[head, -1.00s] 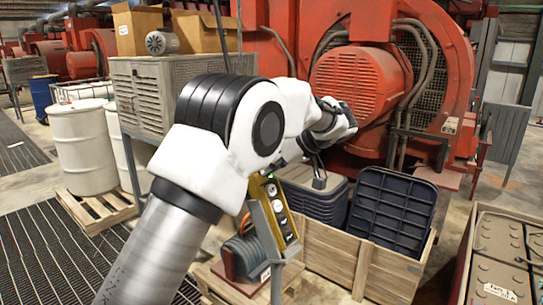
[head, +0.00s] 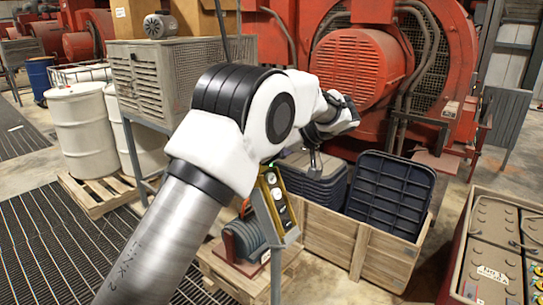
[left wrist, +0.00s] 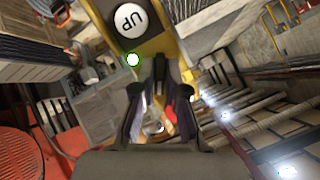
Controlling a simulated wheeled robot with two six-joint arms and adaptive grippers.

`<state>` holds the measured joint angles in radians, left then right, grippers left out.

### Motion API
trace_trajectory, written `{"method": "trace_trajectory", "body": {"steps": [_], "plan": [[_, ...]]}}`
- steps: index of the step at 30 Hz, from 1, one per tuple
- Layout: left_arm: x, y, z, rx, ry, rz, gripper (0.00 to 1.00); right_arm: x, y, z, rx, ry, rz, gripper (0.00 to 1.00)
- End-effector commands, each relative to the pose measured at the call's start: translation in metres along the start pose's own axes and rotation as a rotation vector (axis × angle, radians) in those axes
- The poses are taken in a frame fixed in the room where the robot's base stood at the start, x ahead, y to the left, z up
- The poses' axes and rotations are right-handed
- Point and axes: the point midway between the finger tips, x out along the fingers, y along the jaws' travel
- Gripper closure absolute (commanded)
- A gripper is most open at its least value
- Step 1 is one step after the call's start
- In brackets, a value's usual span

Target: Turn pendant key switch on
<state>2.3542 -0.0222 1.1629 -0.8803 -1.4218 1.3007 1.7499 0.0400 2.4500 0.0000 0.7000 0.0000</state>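The yellow pendant (head: 289,218), with a column of round buttons, stands near the middle of the head view, its top partly hidden by my left arm. In the left wrist view the pendant's yellow face (left wrist: 103,48) shows a white button marked UP, upside down, and a small lit green-rimmed lamp (left wrist: 133,60). My left gripper (left wrist: 160,95) has its two dark fingers apart, close to the pendant's end. A dark narrow part (left wrist: 160,72) shows between the fingers; I cannot tell whether it is the key switch or whether it is touched. My right gripper is in no view.
A wooden crate (head: 330,239) with dark lids stands right of the pendant. A large red machine (head: 355,65) is behind it. White drums (head: 77,132) on a pallet and a grey vented cabinet (head: 150,85) are at left. A battery box (head: 497,232) is at the right edge.

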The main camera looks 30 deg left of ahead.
Motion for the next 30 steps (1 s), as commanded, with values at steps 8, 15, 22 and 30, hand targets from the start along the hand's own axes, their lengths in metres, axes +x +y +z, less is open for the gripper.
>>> {"method": "trace_trajectory", "body": {"steps": [8,15,22,30], "plan": [[0.0,0.0,0.0,-0.001,-0.001,0.0,0.65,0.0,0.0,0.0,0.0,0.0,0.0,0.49],[-0.016,0.0,-0.001,-0.002,0.001,0.001,0.65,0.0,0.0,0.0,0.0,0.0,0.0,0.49],[-0.072,0.001,-0.001,-0.002,0.003,0.002,0.65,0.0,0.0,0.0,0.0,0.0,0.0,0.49],[-0.117,0.0,-0.001,-0.001,0.0,0.0,0.65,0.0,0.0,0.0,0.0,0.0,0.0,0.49]]}}
